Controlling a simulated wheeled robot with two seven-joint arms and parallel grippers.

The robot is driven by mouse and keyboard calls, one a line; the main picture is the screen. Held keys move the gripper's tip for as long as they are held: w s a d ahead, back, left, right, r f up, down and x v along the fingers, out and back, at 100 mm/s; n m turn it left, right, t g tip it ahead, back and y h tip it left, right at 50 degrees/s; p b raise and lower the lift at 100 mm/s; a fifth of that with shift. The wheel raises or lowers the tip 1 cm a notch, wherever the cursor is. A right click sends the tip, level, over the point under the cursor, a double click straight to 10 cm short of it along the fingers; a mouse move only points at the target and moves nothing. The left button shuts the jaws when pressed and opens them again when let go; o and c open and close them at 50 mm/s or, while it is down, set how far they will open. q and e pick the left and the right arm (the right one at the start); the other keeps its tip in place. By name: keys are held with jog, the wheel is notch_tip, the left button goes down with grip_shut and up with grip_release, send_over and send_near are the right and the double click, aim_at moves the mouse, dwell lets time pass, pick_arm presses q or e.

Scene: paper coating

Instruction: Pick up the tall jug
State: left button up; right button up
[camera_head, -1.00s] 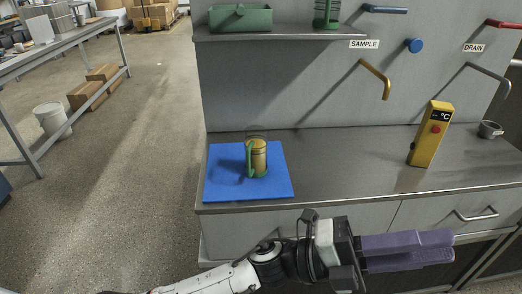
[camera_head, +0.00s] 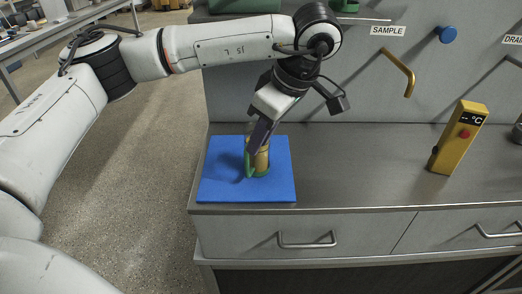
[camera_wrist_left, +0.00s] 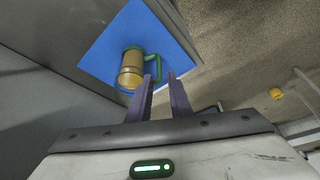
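The tall jug (camera_head: 262,163), yellowish with a green handle and green base, stands on a blue mat (camera_head: 219,178) on the counter. In the left wrist view the jug (camera_wrist_left: 131,70) and its green handle show, with the blue mat (camera_wrist_left: 100,62) beneath. My left gripper (camera_head: 252,152) points down at the jug from above, its purple fingers covering part of it in the head view. In the left wrist view the left gripper (camera_wrist_left: 160,77) is open, and the handle's end appears between its fingertips. I cannot tell whether they touch it. My right gripper is not in view.
A yellow °C meter (camera_head: 459,138) stands on the counter to the right. A yellow tap (camera_head: 400,70) hangs from the back panel under the SAMPLE label (camera_head: 388,31). The counter (camera_head: 358,165) between mat and meter is clear.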

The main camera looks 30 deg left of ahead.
aim_at(247, 163)
pick_arm(q)
jog(key=x, duration=0.4)
jog(key=shift+s+f, duration=0.1)
jog(key=shift+f, duration=0.2)
jog(key=x, duration=0.5)
jog(key=shift+w+d+f+p, duration=0.2)
jog(key=shift+f+p, duration=0.05)
jog(key=shift+p, duration=0.1)
grip_shut()
